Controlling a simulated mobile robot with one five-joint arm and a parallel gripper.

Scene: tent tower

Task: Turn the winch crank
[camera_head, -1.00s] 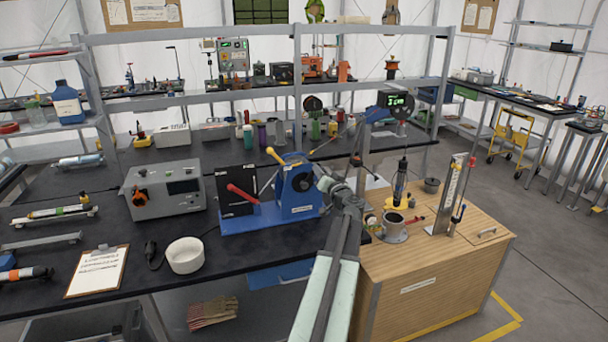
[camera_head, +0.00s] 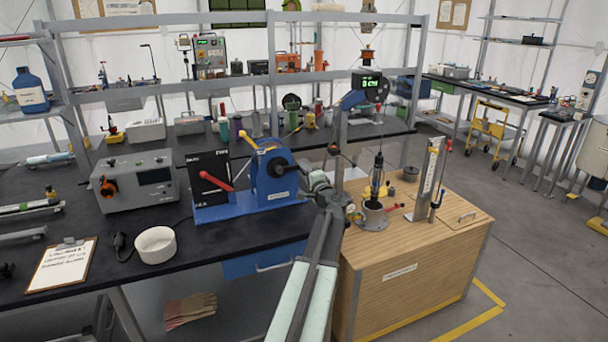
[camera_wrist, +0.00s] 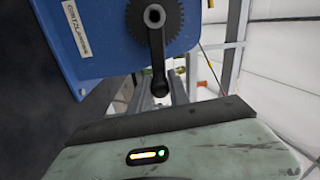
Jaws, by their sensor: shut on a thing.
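The blue winch (camera_head: 280,176) stands on the black bench, and its side with a dark gear (camera_wrist: 152,16) fills the upper left of the wrist view. The black crank arm (camera_wrist: 158,65) hangs down from the gear's centre. My gripper (camera_head: 316,181) is at the winch's right side, shut on the crank handle. A dark cylindrical probe (camera_head: 377,172) hangs on a line below the lit display (camera_head: 370,83).
A panel with a red lever (camera_head: 215,180) adjoins the winch. A grey instrument box (camera_head: 138,182), a white bowl (camera_head: 155,245) and a clipboard (camera_head: 62,265) stand to the left. Floor at right is open.

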